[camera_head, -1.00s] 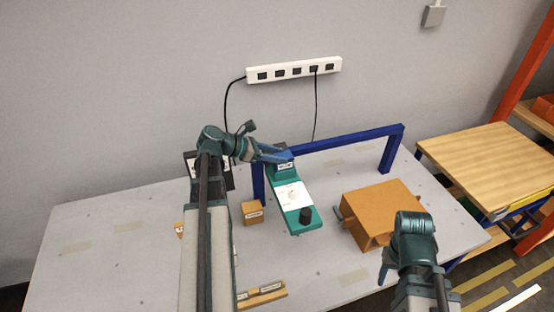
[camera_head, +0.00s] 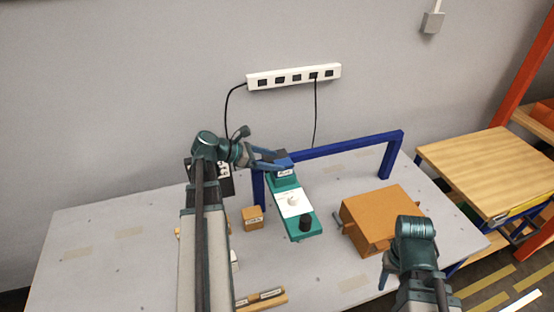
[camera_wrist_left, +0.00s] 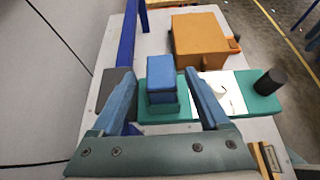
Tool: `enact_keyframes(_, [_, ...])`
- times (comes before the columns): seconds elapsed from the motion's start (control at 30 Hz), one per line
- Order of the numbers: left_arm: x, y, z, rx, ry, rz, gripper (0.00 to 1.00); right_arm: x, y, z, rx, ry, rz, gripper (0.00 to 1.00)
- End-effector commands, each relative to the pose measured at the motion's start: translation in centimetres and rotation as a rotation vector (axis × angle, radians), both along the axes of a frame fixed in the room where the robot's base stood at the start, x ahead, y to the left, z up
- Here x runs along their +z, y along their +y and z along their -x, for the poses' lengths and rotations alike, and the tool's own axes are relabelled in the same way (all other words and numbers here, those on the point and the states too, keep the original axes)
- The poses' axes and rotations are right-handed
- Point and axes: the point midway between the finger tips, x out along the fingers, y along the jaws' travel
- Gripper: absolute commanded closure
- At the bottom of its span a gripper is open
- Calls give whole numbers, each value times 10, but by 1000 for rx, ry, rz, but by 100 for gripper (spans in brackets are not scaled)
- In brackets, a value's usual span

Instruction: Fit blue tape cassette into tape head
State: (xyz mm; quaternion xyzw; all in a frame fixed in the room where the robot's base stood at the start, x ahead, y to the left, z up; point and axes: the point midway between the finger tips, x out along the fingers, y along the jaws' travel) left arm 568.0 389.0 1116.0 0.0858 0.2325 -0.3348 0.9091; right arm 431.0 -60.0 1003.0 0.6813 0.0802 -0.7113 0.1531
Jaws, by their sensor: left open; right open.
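The blue tape cassette (camera_wrist_left: 161,78) sits upright on the far end of the teal plotter (camera_wrist_left: 155,117), in or on its tape head; I cannot tell how deep it is seated. It also shows at the back end of the plotter in the head view (camera_head: 284,157). My left gripper (camera_wrist_left: 160,72) is open, with one finger on each side of the cassette and visible gaps. In the head view it (camera_head: 268,160) reaches the cassette from the left. My right gripper (camera_head: 384,270) is open and empty, low in front of the brown box.
White paper with a small white round piece lies on the plotter (camera_head: 292,203), near a black knob (camera_head: 305,223). A blue frame (camera_head: 340,146) spans behind. A brown box (camera_head: 380,218) stands right, a small orange block (camera_head: 252,218) left. A dark tray (camera_head: 226,186) is partly behind my left arm.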

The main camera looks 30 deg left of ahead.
Motion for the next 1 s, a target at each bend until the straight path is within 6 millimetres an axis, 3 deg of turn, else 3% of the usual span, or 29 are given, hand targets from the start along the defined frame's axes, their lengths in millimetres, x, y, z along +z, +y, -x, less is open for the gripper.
enact_keyframes(0.03, [11, 7, 8, 4, 1, 1, 21, 11, 0, 0, 0, 0, 0, 50])
enact_keyframes(0.2, [29, 28, 33, 4, 1, 1, 21, 29, 0, 0, 1, 0, 0, 50])
enact_keyframes(0.5, [48, 53, 62, 1, 1, 1, 21, 47, 0, 0, 0, 0, 0, 50])
enact_keyframes(1.0, [50, 58, 69, -1, 0, 0, 21, 49, 0, 0, -1, 0, 0, 50])
